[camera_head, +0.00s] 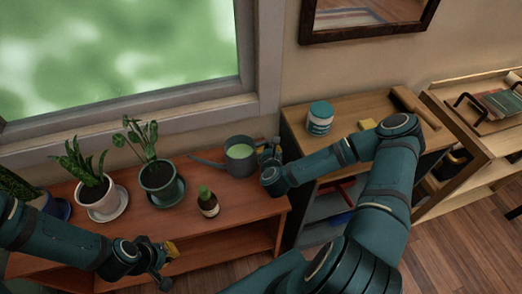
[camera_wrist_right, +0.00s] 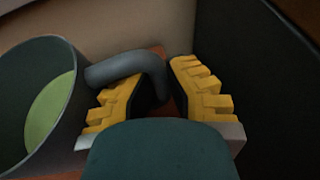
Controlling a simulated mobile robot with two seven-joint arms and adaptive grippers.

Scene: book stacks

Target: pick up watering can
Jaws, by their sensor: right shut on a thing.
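The watering can (camera_head: 240,167) is dark grey-green, with a pale green inside and a thin spout to the left. It stands upright at the back right of the reddish wooden shelf. My right gripper (camera_head: 268,151) is at its right side. In the right wrist view, the can (camera_wrist_right: 78,110) fills the left edge and its curved grey handle (camera_wrist_right: 125,67) runs between the yellow finger pads of the right gripper (camera_wrist_right: 153,92). The right gripper is shut on this handle; the palm hides its lower part. My left gripper (camera_head: 168,265) is at the lower left, its opening unclear.
A taller wooden cabinet (camera_head: 293,122) with a teal-and-white jar (camera_head: 320,118) is close on the right. The window wall is behind.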

